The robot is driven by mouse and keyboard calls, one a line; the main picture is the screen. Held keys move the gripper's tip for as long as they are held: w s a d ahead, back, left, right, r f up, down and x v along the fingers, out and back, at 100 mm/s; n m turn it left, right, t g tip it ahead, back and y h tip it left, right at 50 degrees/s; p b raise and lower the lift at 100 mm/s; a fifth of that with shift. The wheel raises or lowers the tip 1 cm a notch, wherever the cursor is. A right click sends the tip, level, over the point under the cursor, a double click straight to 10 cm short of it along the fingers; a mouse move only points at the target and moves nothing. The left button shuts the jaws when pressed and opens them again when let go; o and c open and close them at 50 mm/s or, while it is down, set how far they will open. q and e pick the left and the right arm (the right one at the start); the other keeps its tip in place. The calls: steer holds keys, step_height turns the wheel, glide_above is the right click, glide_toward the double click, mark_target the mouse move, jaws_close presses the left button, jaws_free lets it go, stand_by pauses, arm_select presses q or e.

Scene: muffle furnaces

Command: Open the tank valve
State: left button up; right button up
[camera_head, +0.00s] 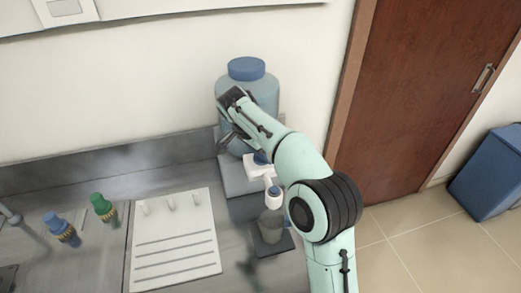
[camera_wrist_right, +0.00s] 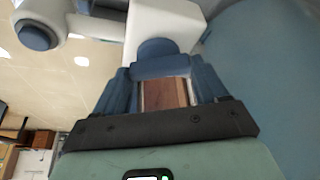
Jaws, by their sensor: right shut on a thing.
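The tank (camera_head: 250,100) is a large translucent blue bottle with a blue cap, standing upright against the wall, partly hidden by my right arm. Its white valve (camera_head: 258,170) has a blue handle and a spout pointing toward the front. In the right wrist view the tank wall (camera_wrist_right: 265,85) fills the right side, and the white valve body (camera_wrist_right: 165,22) shows at the top. My right gripper (camera_wrist_right: 163,80) is shut on the blue valve handle (camera_wrist_right: 160,62), with a finger on each side. In the head view this gripper (camera_head: 233,138) is beside the tank's lower front. My left gripper is out of view.
A clear beaker (camera_head: 270,226) stands below the spout. A brown door (camera_head: 430,90) and a blue bin (camera_head: 490,175) are at right.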

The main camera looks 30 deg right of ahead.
steer(key=m+g, duration=0.1)
steer(key=m, duration=0.1)
steer(key=m+g, duration=0.1)
steer(key=m, duration=0.2)
steer(key=shift+w+r, duration=0.1)
steer(key=shift+w, duration=0.1)
steer(key=shift+m, duration=0.4)
steer(key=o, duration=1.1)
steer(key=shift+c, duration=0.2)
